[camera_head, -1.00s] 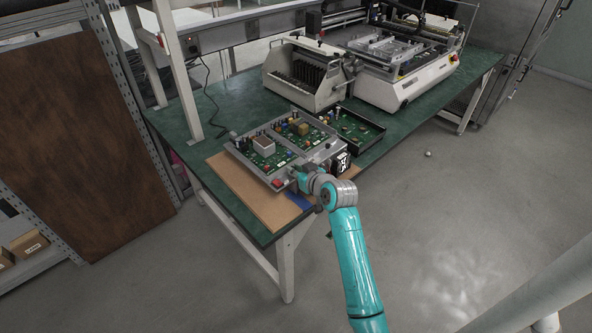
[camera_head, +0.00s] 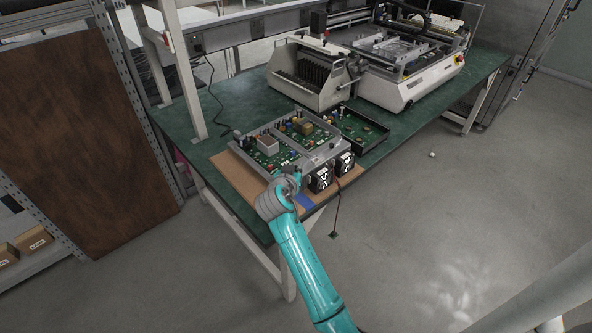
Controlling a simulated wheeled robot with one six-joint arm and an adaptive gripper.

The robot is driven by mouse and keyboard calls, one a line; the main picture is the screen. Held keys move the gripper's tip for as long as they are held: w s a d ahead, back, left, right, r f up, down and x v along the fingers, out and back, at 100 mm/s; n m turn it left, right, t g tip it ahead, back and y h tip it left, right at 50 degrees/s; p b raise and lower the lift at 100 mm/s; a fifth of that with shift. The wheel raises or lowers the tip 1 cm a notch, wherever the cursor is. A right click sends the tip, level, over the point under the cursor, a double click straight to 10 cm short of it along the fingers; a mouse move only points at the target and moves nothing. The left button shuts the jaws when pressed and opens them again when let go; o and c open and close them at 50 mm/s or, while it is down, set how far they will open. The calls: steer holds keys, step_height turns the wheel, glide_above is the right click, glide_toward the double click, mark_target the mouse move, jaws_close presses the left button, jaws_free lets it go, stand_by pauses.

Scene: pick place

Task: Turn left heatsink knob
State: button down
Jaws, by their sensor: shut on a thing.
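A grey metal tray (camera_head: 320,157) with green circuit boards lies on the bench. Two dark square units with white patterned faces stand at its front right edge: the left unit (camera_head: 320,179) and the right unit (camera_head: 345,163). I take these to be the heatsinks. My gripper (camera_head: 292,178) is at the tray's front edge, just left of the left unit. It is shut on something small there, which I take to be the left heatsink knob. The wrist and fingers hide the knob, so its angle cannot be told.
A brown board (camera_head: 237,176) lies under the tray, with a blue patch (camera_head: 305,201) at its front. A black tray with a green board (camera_head: 362,128) is behind right. A red-black cable (camera_head: 337,215) hangs off the front edge. Large machines (camera_head: 415,62) fill the back.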

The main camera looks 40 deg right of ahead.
steer(key=m+g, duration=0.1)
steer(key=m+g+h, duration=0.1)
steer(key=m+g, duration=0.1)
steer(key=w+m+g+h, duration=0.1)
steer(key=g, duration=0.1)
steer(key=shift+a+m, duration=0.25)
steer(key=shift+m, duration=0.15)
steer(key=m+g, duration=0.1)
steer(key=g, duration=0.1)
steer(key=m+g, duration=0.2)
steer(key=w+m+g, duration=0.1)
steer(key=m+g, duration=0.1)
steer(key=shift+h, duration=0.3)
steer(key=shift+m+g, duration=0.3)
steer(key=c, duration=1.1)
jaws_free()
steer(key=v, duration=1.1)
steer(key=shift+a+r, duration=0.25)
steer(key=shift+a, duration=0.05)
steer(key=shift+w, duration=0.1)
